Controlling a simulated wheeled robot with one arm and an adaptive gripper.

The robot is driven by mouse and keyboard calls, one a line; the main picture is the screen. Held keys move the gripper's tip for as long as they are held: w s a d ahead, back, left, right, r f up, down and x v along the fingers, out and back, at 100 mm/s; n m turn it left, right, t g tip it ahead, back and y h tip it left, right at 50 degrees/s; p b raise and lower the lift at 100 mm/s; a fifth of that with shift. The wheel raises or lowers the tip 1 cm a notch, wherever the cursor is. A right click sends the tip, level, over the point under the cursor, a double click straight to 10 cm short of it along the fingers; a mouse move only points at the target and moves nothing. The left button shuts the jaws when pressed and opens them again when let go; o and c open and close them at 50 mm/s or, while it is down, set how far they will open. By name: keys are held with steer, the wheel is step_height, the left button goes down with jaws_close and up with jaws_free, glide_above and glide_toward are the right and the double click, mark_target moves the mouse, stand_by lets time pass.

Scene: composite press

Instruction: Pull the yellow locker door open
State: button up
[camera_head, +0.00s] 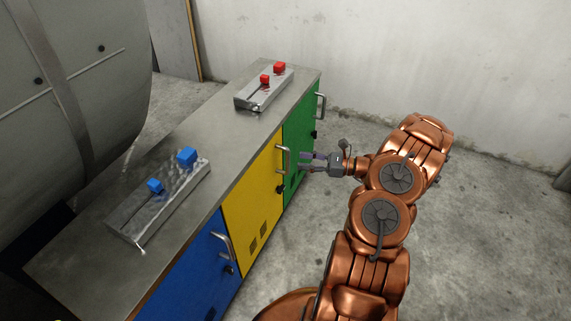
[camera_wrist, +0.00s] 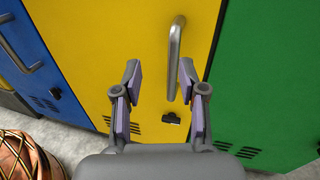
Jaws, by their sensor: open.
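The yellow locker door (camera_head: 254,196) is in the middle of the cabinet front and looks shut. Its grey bar handle (camera_head: 284,160) is near the door's right edge. In the wrist view the yellow door (camera_wrist: 120,45) fills the middle, and its upright handle (camera_wrist: 174,55) stands ahead, nearer the right finger. A dark lock (camera_wrist: 172,119) sits below the handle. My gripper (camera_head: 304,163) is close in front of the handle. In the wrist view my gripper (camera_wrist: 160,82) is open with nothing held; I cannot tell whether a finger touches the handle.
A blue door (camera_head: 195,275) is left of the yellow one and a green door (camera_head: 299,140) right of it. The grey cabinet top (camera_head: 225,145) carries two metal blocks with blue and red knobs. Bare concrete floor (camera_head: 480,215) lies right of the cabinet.

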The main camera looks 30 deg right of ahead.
step_height(320, 180, down, 2)
steer(key=d+t, duration=0.1)
steer(key=d, duration=0.1)
steer(key=m+b, duration=0.1)
steer(key=b, duration=0.1)
glide_above(288, 173)
steer(key=shift+w+d+f+h, duration=0.15)
steer(key=shift+w+d+h, duration=0.05)
steer(key=shift+w+h, duration=0.2)
steer(key=shift+c, duration=0.3)
jaws_close()
